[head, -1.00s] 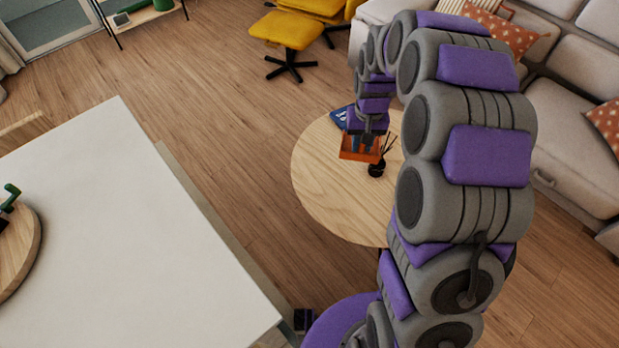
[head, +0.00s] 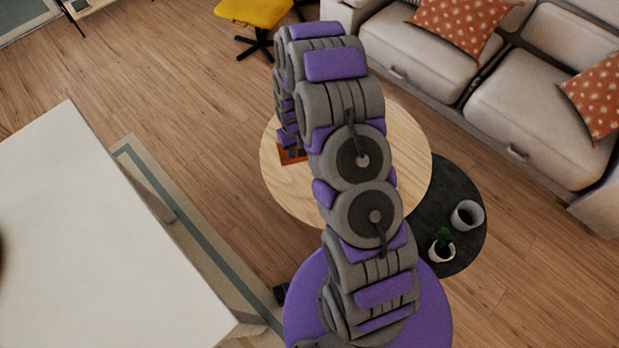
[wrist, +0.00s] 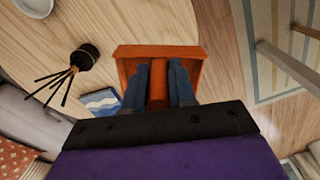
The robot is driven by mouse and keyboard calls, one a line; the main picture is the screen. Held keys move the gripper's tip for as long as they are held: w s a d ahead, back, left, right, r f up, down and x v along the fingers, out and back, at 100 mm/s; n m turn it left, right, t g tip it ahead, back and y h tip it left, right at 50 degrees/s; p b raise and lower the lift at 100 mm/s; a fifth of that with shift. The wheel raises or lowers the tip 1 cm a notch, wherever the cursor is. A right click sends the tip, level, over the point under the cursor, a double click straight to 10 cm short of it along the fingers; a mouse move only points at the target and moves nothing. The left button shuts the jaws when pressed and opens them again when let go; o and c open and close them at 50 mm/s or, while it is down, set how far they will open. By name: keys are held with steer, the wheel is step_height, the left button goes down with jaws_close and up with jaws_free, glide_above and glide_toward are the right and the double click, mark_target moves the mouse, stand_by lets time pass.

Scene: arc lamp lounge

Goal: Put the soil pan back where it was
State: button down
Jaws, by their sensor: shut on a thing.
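The orange soil pan (wrist: 160,52) is in my gripper in the wrist view. My gripper (wrist: 158,82) is shut on its orange handle, with a blue-grey finger on each side. In the head view, a small part of the pan (head: 289,156) shows over the left part of the round wooden table (head: 410,135). My arm hides most of the pan and gripper there. I cannot tell whether the pan touches the table.
A black reed diffuser (wrist: 82,57) and a blue-and-white book (wrist: 100,101) are left of the pan in the wrist view. A dark side table (head: 470,234) holds a grey pot and a plant. A white table (head: 80,230) stands left; a sofa (head: 540,110) is behind.

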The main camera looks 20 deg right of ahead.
steer(key=s+f+n+p, duration=0.1)
steer(key=s+f+p, duration=0.1)
steer(key=s+f, duration=0.65)
steer(key=s+f+n+p, duration=0.1)
steer(key=s+f, duration=0.5)
steer(key=f, duration=0.5)
steer(key=w+d+f, duration=0.1)
steer(key=w+d, duration=0.1)
steer(key=w, duration=0.2)
steer(key=w+d+f+p, duration=0.1)
steer(key=w+d+f, duration=0.1)
steer(key=w, duration=0.3)
steer(key=w+d+f+p, duration=0.1)
steer(key=w+d+f, duration=0.1)
steer(key=w, duration=0.3)
steer(key=shift+w+d+f, duration=0.1)
steer(key=shift+d, duration=0.3)
